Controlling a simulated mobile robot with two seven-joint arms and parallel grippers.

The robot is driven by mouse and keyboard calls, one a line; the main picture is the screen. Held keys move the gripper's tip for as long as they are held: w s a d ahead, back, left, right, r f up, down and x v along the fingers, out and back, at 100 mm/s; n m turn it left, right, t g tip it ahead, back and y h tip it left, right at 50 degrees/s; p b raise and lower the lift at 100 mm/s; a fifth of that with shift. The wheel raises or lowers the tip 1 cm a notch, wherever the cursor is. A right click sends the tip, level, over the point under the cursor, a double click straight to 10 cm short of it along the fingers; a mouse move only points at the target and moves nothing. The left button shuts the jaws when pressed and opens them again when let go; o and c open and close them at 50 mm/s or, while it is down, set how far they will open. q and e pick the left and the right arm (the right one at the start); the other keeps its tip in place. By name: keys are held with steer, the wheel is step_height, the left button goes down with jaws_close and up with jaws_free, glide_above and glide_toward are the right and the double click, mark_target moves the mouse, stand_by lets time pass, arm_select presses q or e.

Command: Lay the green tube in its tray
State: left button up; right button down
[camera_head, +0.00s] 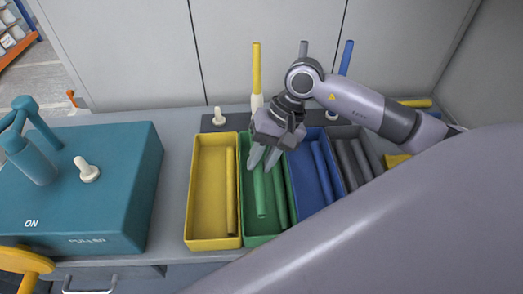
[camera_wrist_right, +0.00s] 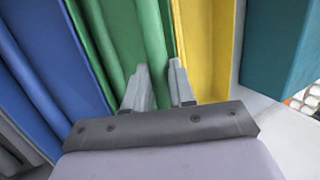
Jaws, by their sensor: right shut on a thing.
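The green tray (camera_head: 246,220) stands between the yellow and blue trays. My right gripper (camera_head: 264,159) is over it, pointing down, and is shut on a green tube (camera_head: 260,192). The held tube lies lengthwise with the tray, within its outline; I cannot tell whether it touches the floor. Another green tube (camera_head: 280,196) lies beside it on the right. In the right wrist view the fingertips (camera_wrist_right: 162,80) are on either side of the held tube (camera_wrist_right: 153,38), near the yellow tray. My left gripper is not in view.
The yellow tray (camera_head: 208,200), blue tray (camera_head: 305,195) and grey tray (camera_head: 350,133) hold tubes of their colours. Behind them stand upright yellow (camera_head: 256,68), grey (camera_head: 304,48) and blue (camera_head: 347,58) tubes and a bare white peg (camera_head: 218,116). A teal machine (camera_head: 125,190) is at left.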

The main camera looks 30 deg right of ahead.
steer(key=shift+f+b, duration=1)
steer(key=shift+f, duration=1.85)
steer(key=c, duration=0.9)
jaws_free()
steer(key=shift+o, duration=0.2)
steer(key=shift+r, duration=0.15)
steer(key=p+v, duration=0.1)
steer(key=v, duration=1.4)
